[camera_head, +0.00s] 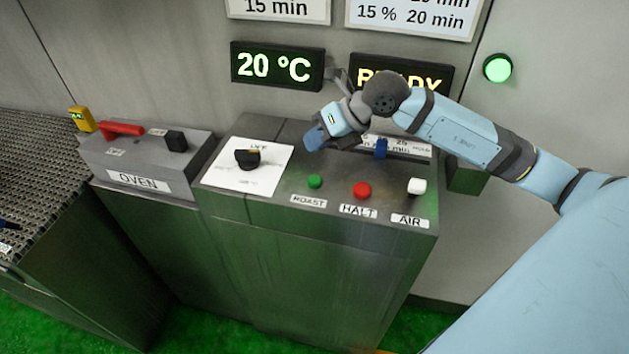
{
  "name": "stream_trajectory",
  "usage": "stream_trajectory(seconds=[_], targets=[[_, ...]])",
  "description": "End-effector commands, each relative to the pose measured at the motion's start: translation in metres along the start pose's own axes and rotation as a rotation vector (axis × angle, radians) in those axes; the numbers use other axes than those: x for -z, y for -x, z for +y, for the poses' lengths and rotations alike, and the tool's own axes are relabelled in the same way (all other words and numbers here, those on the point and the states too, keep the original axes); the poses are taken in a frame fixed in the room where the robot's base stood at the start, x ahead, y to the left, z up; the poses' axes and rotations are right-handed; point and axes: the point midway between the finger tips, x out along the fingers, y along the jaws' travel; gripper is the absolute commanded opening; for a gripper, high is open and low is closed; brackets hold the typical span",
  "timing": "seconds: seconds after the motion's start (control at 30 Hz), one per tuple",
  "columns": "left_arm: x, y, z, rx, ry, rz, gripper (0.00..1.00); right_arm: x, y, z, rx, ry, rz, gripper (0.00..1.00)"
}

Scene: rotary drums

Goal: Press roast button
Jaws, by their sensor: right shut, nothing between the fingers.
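The green roast button (315,181) sits on the sloped top of the metal control console (330,215), above a label reading ROAST. My right gripper (316,138) is shut and empty. Its blue fingertips are above and behind the green button in the picture, apart from it. My right arm comes in from the right across the back of the console. My left gripper is not in view.
A red HALT button (362,190) and a white AIR switch (416,186) are right of the green button. A black rotary knob (247,158) is to the left. A blue slider (381,148) is behind. The display (278,67) reads 20 °C. A OVEN box (150,160) with a red handle stands left.

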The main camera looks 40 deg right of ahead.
Motion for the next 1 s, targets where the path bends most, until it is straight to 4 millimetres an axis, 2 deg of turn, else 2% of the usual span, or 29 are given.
stream_trajectory(seconds=[0.03,0.3,0.4,1.0], targets=[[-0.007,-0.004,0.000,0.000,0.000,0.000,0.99,0.006,-0.008,-0.006,0.000,-0.002,0.001,0.00],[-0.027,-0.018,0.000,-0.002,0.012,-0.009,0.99,0.026,-0.036,-0.026,0.000,0.000,0.001,0.00],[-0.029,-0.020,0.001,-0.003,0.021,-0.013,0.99,0.030,-0.041,-0.030,0.000,0.000,0.000,0.00],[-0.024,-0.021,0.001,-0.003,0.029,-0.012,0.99,0.031,-0.042,-0.031,0.000,0.000,0.000,0.00]])
